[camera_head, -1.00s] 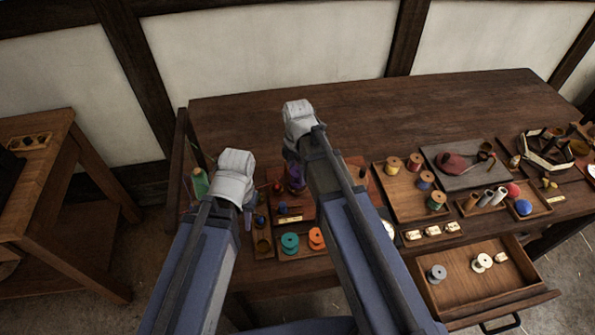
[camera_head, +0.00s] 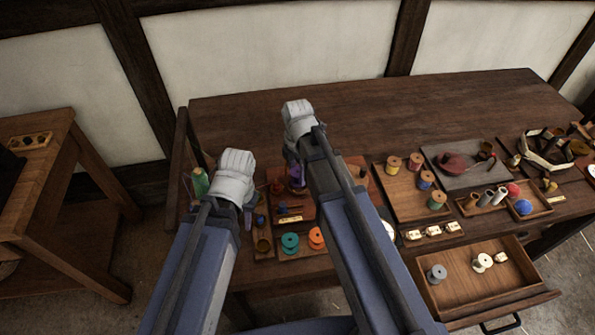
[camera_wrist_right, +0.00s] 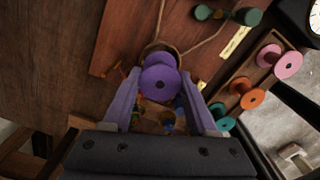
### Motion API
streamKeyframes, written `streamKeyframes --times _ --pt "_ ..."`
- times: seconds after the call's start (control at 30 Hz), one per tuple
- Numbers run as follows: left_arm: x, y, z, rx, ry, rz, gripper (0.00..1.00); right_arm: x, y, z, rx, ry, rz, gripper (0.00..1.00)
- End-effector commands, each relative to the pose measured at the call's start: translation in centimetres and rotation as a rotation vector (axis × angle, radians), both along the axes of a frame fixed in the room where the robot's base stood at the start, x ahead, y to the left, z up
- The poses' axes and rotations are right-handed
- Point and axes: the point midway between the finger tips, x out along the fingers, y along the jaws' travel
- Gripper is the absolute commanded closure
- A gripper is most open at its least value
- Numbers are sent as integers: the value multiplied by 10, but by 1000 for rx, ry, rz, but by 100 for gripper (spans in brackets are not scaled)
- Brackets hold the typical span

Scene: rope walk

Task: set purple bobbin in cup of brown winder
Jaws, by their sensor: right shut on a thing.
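The purple bobbin (camera_wrist_right: 160,82) is between the fingertips of my right gripper (camera_wrist_right: 163,92), which is shut on it. In the right wrist view a round brown cup rim, seemingly of the brown winder (camera_wrist_right: 160,47), shows just beyond the bobbin and is partly covered by it. I cannot tell whether bobbin and cup touch. In the head view the purple bobbin (camera_head: 298,179) is mostly hidden behind my right arm, over the reddish board. My left gripper (camera_head: 248,211) is over the table's left part, away from the bobbin; its fingers are mostly hidden.
Teal (camera_head: 290,243) and orange (camera_head: 316,238) spools stand in a tray near the front edge. A green spool (camera_head: 200,182) is at the left. A tray of spools (camera_head: 409,204) and an open drawer (camera_head: 455,283) are at the right. The table's back is clear.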

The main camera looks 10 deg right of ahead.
Motion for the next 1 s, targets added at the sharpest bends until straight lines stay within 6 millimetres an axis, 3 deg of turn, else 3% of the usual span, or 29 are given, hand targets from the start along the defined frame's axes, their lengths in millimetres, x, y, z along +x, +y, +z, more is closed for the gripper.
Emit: streamKeyframes --times 0.6,1.0 --pt "0 0 -19 0 0 0 70 0 0 -19 0 0 0 73" --pt "0 0 -18 0 0 0 70 0 0 -18 0 0 0 73"
